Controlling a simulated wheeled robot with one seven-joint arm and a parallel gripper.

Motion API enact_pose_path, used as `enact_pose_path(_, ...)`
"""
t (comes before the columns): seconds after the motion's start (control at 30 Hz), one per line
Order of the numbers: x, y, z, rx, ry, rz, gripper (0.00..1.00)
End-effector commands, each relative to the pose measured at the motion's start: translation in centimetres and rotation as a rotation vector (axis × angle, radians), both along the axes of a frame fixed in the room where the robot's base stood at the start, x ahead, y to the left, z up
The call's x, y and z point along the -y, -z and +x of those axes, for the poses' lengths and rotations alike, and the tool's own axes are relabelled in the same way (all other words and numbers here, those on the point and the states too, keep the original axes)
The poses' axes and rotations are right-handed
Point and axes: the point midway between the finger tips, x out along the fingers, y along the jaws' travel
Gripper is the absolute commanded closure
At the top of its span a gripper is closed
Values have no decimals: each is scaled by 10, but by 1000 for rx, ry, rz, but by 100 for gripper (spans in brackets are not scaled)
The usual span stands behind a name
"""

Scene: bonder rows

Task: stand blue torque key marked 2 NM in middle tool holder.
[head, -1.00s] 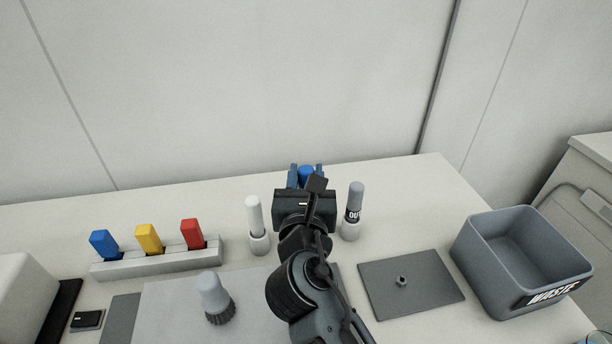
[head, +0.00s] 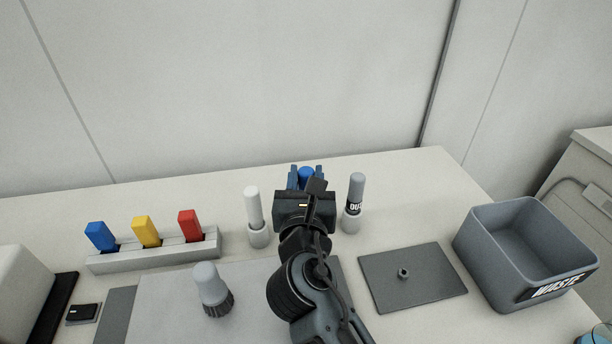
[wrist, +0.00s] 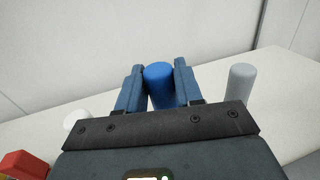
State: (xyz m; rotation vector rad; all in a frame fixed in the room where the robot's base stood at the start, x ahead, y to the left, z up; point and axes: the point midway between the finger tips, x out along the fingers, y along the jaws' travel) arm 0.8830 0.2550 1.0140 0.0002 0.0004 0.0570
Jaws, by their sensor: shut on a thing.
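My gripper (head: 305,178) is shut on the blue torque key (head: 306,173), whose rounded blue top shows between the two fingers. In the wrist view the blue key (wrist: 159,85) stands between the fingers of my gripper (wrist: 158,88). Its lower part, its 2 NM mark and the middle tool holder are hidden behind my gripper and arm. A white tool (head: 253,207) stands in a holder to the left of my gripper. A grey tool (head: 356,190) with a dark lettered band stands in a holder to the right.
A rack (head: 155,256) with blue, yellow and red pieces stands at the left. A grey-white brush-like tool (head: 208,284) stands on a light mat in front. A grey plate (head: 425,280) with a small knob and a grey WASTE bin (head: 478,255) are at the right.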

Motion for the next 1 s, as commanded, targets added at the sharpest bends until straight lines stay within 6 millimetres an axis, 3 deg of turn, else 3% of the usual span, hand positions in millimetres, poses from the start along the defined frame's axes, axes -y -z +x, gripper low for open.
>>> enact_pose_path(1.0,0,23,0,1,0,0,100)
